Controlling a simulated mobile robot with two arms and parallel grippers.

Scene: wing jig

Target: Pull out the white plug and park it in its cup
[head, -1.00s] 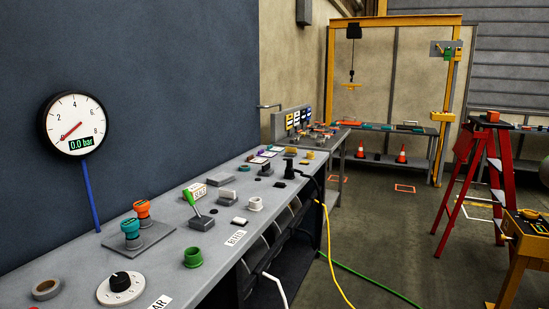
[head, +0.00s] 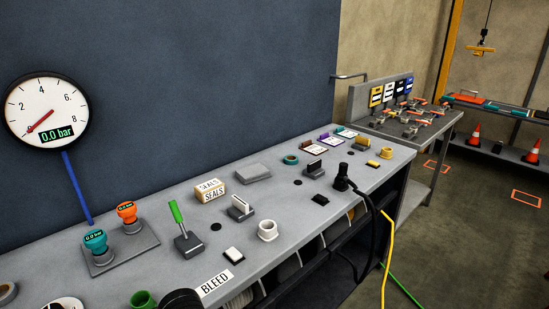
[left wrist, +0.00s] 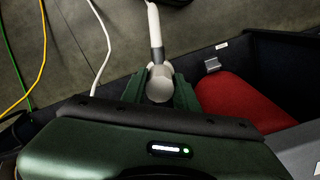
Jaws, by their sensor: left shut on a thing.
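In the left wrist view my left gripper (left wrist: 160,92) is shut on the white plug (left wrist: 159,84), its green fingers on either side. A white cable runs up from the plug, away from the gripper. The plug's socket end is not clear in this view. In the head view a white cup (head: 268,231) stands on the bench near its front edge, with its opening upward and empty as far as I can see. A dark rounded shape at the bottom edge of the head view may be part of my left arm. My right gripper is not in view.
On the grey bench (head: 110,290) stand a green lever (head: 177,213), a green cup (head: 143,299) and a black plug (head: 342,178) with its cable. The gauge (head: 47,110) reads 0.0 bar. In the wrist view a red object (left wrist: 238,105) lies right of the gripper.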

